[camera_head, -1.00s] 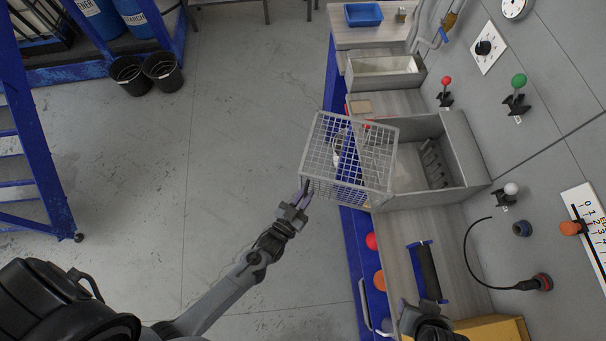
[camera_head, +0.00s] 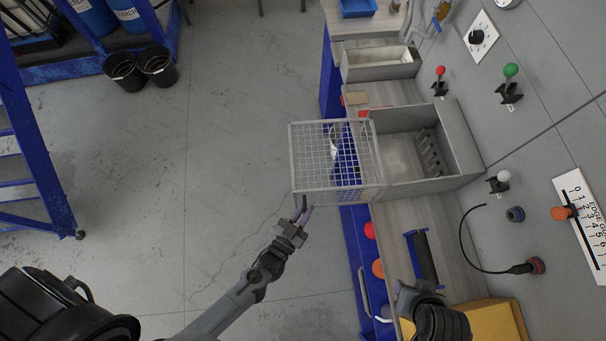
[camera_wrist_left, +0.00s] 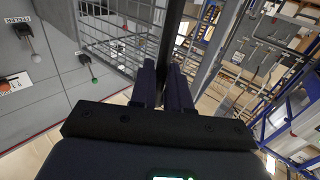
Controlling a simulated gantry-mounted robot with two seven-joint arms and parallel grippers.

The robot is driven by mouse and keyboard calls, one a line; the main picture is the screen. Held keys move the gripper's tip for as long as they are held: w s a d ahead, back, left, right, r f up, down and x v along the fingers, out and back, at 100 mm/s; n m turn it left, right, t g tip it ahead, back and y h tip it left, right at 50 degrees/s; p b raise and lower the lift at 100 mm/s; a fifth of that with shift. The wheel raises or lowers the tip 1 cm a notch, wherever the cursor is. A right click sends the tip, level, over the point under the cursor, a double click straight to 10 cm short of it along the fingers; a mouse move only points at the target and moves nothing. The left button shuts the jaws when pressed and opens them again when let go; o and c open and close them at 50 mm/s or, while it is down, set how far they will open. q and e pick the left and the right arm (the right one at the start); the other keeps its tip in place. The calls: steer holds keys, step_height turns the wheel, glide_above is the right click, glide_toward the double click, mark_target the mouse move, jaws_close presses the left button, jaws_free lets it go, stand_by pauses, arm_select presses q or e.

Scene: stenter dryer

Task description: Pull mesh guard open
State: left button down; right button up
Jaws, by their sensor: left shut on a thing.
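The mesh guard (camera_head: 335,160) is a grey wire-grid panel with a solid frame. In the head view it stands swung out to the left of the grey open box (camera_head: 408,150), over the floor and the blue cabinet edge. My left gripper (camera_head: 303,208) is at the guard's lower left corner, shut on a part of it. In the left wrist view the gripper (camera_wrist_left: 169,80) has its fingers closed around a dark upright bar, with the guard's mesh (camera_wrist_left: 112,28) behind on the left. My right gripper (camera_head: 412,292) shows at the bottom; its fingers are hard to make out.
The workbench (camera_head: 400,232) carries a black roller (camera_head: 423,256) in a blue frame and a yellow box (camera_head: 490,325). The wall holds red, green (camera_head: 511,70), white and orange knobs. The floor (camera_head: 235,150) left of the guard is clear.

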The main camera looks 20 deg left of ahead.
arm_select(q)
steer(key=shift+d, duration=0.15)
steer(key=c, duration=1.3)
jaws_free()
steer(key=shift+d, duration=0.1)
steer(key=shift+c, duration=0.2)
steer(key=shift+w, duration=0.1)
steer(key=s+a+b, duration=0.1)
steer(key=s+b, duration=0.1)
steer(key=s, duration=0.8)
steer(key=shift+s+a, duration=0.15)
steer(key=shift+s, duration=0.25)
